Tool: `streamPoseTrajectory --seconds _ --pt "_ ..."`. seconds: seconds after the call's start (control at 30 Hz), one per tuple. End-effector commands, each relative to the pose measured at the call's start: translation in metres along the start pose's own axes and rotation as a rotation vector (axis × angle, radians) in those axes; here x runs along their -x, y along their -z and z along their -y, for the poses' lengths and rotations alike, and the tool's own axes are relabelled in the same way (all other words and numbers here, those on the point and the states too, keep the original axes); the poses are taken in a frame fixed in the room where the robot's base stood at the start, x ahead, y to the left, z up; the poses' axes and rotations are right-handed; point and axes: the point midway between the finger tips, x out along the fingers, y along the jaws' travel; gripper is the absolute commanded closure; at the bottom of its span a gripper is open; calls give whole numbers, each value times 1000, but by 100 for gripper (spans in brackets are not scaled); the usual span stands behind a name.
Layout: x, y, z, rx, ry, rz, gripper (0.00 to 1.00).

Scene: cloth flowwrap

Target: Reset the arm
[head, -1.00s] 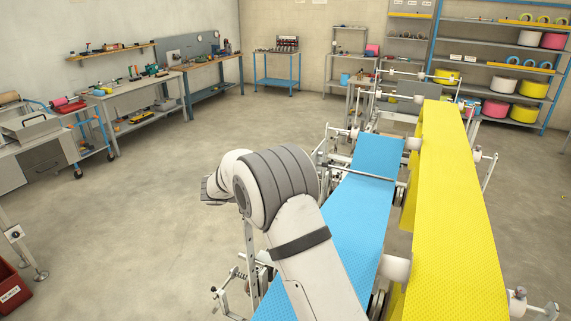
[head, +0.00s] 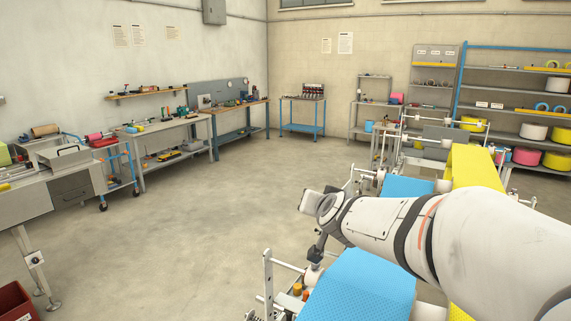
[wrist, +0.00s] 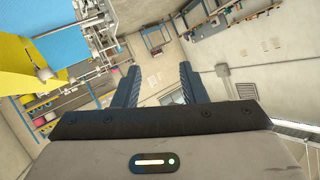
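My arm reaches in from the lower right of the head view, over the blue sheet (head: 365,285) and the yellow sheet (head: 474,167) of the wrapping machine. Beyond the fingers are walls and floor, seen tilted. The blue sheet (wrist: 50,30) and yellow sheet (wrist: 22,65) lie at the upper left of the wrist view.
Workbenches (head: 175,135) and a blue-legged cart (head: 302,115) stand along the walls. Shelves (head: 510,100) with coloured rolls are at the back right. A red bin (head: 14,303) is at the lower left. The concrete floor (head: 190,230) in the middle is clear.

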Motion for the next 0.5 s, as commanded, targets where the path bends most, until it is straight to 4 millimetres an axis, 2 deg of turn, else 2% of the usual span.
streamPoseTrajectory --seconds 0.03,0.17,0.3,0.4,0.5 --pt "19 -22 -8 33 19 77 62" --pt "69 -86 -32 124 24 314 62" --pt "129 -152 -72 207 -46 562 62" --pt "166 -186 -100 245 -117 699 62" --pt "192 -207 -120 268 -177 790 62"
